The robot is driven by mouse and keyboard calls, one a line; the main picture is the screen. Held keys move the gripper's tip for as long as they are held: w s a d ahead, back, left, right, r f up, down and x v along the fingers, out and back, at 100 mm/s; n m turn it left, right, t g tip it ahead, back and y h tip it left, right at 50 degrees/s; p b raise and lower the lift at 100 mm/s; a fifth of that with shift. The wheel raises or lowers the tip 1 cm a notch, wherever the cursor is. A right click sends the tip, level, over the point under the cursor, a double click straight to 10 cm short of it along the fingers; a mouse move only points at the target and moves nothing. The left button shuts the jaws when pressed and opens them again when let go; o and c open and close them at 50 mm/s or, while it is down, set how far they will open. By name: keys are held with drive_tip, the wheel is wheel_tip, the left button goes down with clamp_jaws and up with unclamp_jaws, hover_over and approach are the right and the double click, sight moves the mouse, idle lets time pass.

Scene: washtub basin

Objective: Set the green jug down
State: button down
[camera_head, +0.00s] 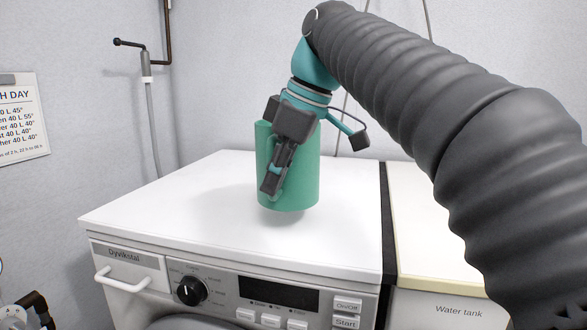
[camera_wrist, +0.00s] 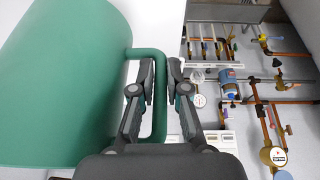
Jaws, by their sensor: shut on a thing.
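The green jug (camera_head: 300,180) is upright over the white top of the washing machine (camera_head: 180,210), near its middle. A soft shadow lies just under its base; I cannot tell for sure whether the base touches the top. My gripper (camera_head: 272,182) is on the near side of the jug, pointing down. In the wrist view the jug (camera_wrist: 65,80) fills the left side, and my gripper (camera_wrist: 160,80) is shut on its handle (camera_wrist: 159,115). The jug's inside is hidden.
The white top is clear around the jug. A dark gap separates it from the water tank (camera_head: 425,225) on the right. A control dial (camera_head: 191,290) is on the machine's front. A wall pipe (camera_head: 150,110) stands behind left. The wrist view shows pipes and a blue-topped meter (camera_wrist: 229,80).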

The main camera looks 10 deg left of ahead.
sight(275, 199)
drive_tip(key=shift+f+b, duration=0.6)
drive_tip(key=shift+f, duration=1.3)
drive_tip(key=c, duration=1.6)
unclamp_jaws()
drive_tip(key=shift+f, duration=0.25)
drive_tip(key=o, duration=0.4)
drive_tip(key=p+v, duration=0.1)
drive_tip(key=v, duration=1.1)
drive_tip(key=shift+a+r+p, duration=0.1)
drive_tip(key=shift+r+p, duration=0.1)
drive_tip(key=shift+p, duration=0.2)
